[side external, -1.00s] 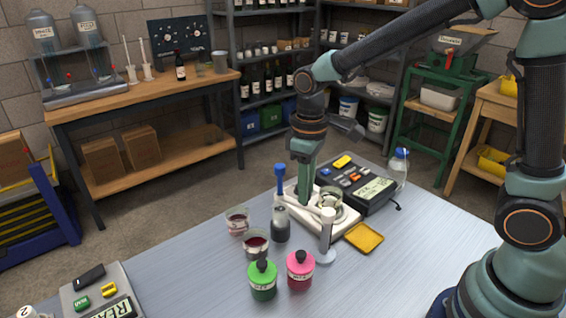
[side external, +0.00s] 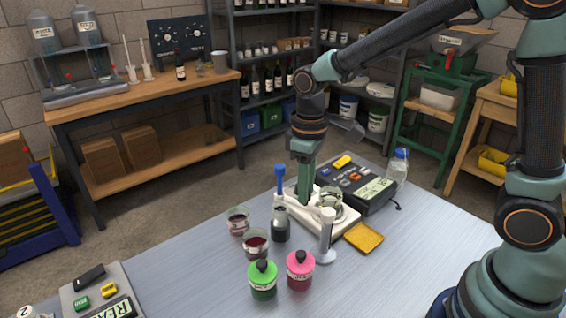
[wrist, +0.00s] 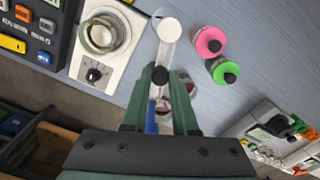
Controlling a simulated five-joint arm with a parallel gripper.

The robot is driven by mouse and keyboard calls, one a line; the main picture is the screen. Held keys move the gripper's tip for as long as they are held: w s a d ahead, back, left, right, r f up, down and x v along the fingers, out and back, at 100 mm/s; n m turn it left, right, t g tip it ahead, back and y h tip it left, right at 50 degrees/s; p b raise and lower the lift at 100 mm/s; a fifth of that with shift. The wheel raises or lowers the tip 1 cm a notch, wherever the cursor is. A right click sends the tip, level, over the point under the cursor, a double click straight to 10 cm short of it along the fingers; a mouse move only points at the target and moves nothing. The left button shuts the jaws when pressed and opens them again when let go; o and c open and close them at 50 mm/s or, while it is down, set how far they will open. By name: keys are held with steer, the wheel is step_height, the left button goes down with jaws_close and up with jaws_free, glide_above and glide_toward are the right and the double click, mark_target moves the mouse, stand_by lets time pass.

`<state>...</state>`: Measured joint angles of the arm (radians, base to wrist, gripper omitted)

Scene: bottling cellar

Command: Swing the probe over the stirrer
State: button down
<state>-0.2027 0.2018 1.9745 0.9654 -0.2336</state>
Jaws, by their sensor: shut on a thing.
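The probe (side external: 279,178) has a blue top and stands upright at the outer end of a pale swing arm. The arm runs from an upright post (side external: 326,236) with a round white cap (wrist: 169,29). The probe is above a dark bottle (side external: 280,228); whether its tip is inside is unclear. My gripper (side external: 303,203) is shut on the swing arm, by a black knob (wrist: 160,75), and the blue probe (wrist: 152,118) shows between its fingers. The white stirrer (wrist: 112,69), with a dial and a glass beaker (wrist: 100,35), lies left of the gripper in the wrist view.
Two glasses of red liquid (side external: 238,222) stand left of the bottle. Green (side external: 262,280) and pink (side external: 300,270) bottles stand in front. The front right of the table is clear.

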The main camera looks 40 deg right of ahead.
steer(key=shift+d, duration=0.1)
stand_by(0.5)
steer(key=shift+s+d+r+m, duration=0.1)
steer(key=shift+s+d+m, duration=0.2)
steer(key=shift+d+m, duration=1.35)
steer(key=shift+s+d+f+m, duration=0.1)
steer(key=shift+s+d+m, duration=0.15)
steer(key=shift+m, duration=2.75)
steer(key=shift+s+d+r+m, duration=0.1)
steer(key=shift+s+d+m, duration=0.2)
steer(key=shift+d+m, duration=1.3)
steer(key=shift+a+m, duration=0.7)
steer(key=shift+m, duration=0.15)
steer(key=c, duration=0.7)
jaws_free()
step_height(320, 180, up, 12)
